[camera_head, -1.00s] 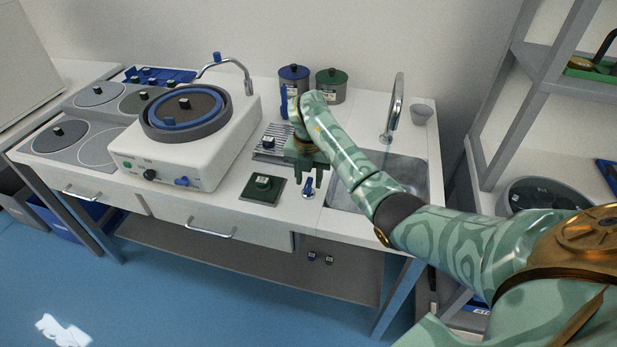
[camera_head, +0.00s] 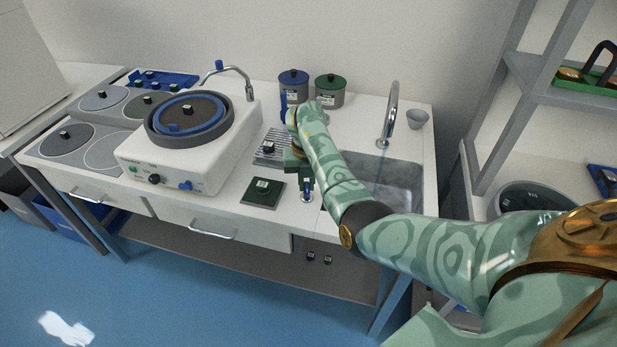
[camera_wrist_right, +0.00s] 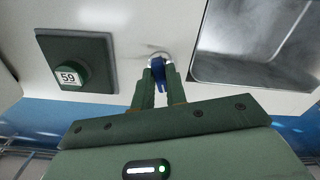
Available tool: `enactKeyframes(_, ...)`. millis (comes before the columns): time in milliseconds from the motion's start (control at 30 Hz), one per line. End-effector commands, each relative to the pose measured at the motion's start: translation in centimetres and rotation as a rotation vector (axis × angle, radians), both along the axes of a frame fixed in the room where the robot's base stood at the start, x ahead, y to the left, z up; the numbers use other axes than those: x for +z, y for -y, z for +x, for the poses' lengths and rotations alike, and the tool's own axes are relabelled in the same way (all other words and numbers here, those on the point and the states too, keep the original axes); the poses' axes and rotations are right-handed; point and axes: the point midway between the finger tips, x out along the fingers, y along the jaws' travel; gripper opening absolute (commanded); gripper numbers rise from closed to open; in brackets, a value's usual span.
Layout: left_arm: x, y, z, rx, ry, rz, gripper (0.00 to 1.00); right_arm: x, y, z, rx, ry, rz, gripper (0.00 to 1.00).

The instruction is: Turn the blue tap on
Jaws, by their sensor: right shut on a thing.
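The blue tap (camera_wrist_right: 159,69) is a small blue lever on a round chrome base at the counter's front edge, left of the sink. My right gripper (camera_wrist_right: 160,88) is shut on it, with one green finger on each side of the lever. In the head view my right gripper (camera_head: 305,186) points down over the tap and hides most of it; the chrome base (camera_head: 307,198) shows below. The tall chrome spout (camera_head: 388,118) stands behind the sink (camera_head: 400,180). A faint thin line shows below the spout; I cannot tell whether it is water. My left gripper is out of view.
A green block with a label (camera_head: 263,191) lies just left of the tap. A rack (camera_head: 272,148) and lidded blue and green pots (camera_head: 330,94) stand behind. The white grinding machine (camera_head: 165,165) is further left. A grey cup (camera_head: 417,118) stands right of the spout.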

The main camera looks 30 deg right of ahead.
Motion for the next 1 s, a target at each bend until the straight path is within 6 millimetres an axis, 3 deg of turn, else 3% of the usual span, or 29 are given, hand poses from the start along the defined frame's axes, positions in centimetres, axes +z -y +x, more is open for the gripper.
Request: enactKeyframes(1000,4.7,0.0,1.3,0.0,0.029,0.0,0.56,0.3,-0.5,0.1,0.95,0.004,0.003,0.0)
